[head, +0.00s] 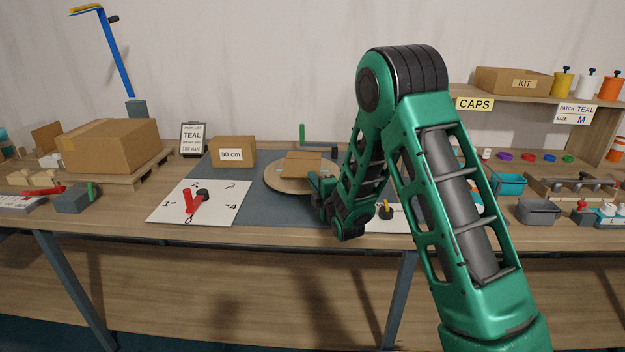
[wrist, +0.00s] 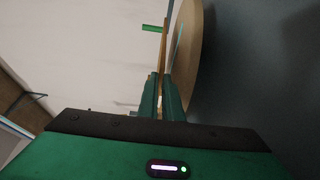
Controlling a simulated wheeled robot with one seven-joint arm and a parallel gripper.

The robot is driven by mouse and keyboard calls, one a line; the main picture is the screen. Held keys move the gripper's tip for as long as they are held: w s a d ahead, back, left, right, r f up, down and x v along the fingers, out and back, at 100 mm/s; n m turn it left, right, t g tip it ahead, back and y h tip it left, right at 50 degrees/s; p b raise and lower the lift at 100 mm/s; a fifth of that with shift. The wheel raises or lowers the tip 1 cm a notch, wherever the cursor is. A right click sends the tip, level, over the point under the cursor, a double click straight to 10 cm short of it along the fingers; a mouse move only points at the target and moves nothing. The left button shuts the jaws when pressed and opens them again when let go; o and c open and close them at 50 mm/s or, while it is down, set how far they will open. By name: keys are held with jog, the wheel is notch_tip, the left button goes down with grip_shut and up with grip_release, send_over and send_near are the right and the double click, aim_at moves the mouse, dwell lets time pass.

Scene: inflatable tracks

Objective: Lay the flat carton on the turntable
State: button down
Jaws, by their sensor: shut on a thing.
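The flat carton (head: 303,166) is a thin brown sheet over the round wooden turntable (head: 275,184). My gripper (head: 318,184) is at the turntable's front right and is shut on the carton's near edge. In the wrist view the carton (wrist: 162,60) is a thin strip running out from between the fingertips (wrist: 165,92). The turntable (wrist: 190,55) lies close beside it there, roughly parallel. I cannot tell whether the carton touches it. My arm hides the turntable's right side in the head view.
A box marked 90 cm (head: 233,152) stands left of the turntable on the grey mat (head: 262,208). A green post (head: 302,133) rises behind it. A white board (head: 222,207) with a red pointer lies at the front left.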

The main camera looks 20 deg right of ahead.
dwell(0.3)
jog(key=c, duration=1.9)
grip_release()
jog(key=shift+o, duration=0.2)
jog(key=shift+f, duration=0.1)
jog(key=shift+s+f, duration=0.1)
jog(key=shift+s, duration=0.45)
jog(key=shift+s+d, duration=0.15)
jog(key=shift+s, duration=1.35)
jog(key=shift+s+d, duration=0.15)
jog(key=shift+s, duration=1.3)
jog(key=shift+r, duration=0.2)
